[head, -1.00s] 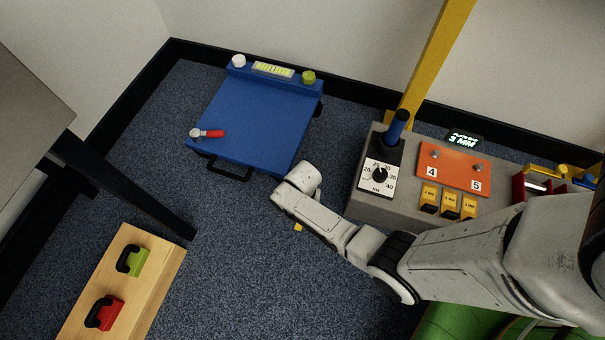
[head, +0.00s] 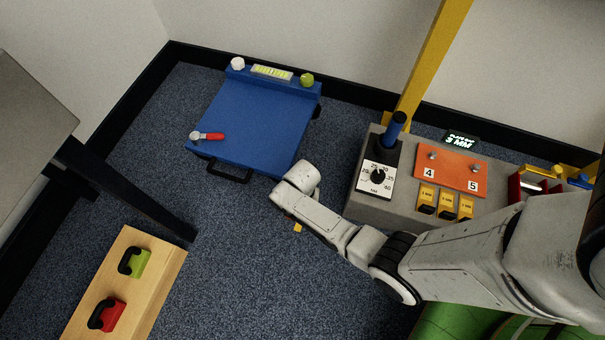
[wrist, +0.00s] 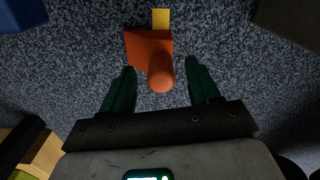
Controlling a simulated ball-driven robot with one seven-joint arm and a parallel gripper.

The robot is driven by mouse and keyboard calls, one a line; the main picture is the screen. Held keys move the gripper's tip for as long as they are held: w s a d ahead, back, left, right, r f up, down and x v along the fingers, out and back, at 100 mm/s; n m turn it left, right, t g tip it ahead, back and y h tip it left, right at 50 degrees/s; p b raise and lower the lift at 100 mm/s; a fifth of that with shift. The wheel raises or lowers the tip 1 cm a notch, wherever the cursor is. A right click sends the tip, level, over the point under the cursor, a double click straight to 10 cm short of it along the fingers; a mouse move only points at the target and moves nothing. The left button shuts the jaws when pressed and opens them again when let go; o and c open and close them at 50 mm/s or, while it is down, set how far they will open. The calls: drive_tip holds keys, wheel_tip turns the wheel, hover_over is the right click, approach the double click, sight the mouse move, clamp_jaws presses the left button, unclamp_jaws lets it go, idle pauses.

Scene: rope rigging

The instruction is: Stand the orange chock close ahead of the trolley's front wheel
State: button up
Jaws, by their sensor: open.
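The orange chock (wrist: 147,50) lies on the carpet in the wrist view, with a rounded orange peg or handle pointing toward my gripper (wrist: 160,78). My gripper is open, with one dark green finger on each side of the peg. I cannot tell whether either finger touches it. In the head view my arm hides the chock and the gripper. The blue trolley (head: 254,125) stands at the upper middle of the head view, with a red-handled lever on top and a black handle at its near edge. Its wheels are mostly hidden; a dark part shows at its right side.
A yellow patch (wrist: 160,18) lies just beyond the chock. A wooden bench (head: 125,285) holds green and red handled blocks at lower left. Carpet is open between bench and trolley.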

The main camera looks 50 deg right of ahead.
wheel_tip(320, 180, up, 9)
drive_tip(key=p, duration=0.5)
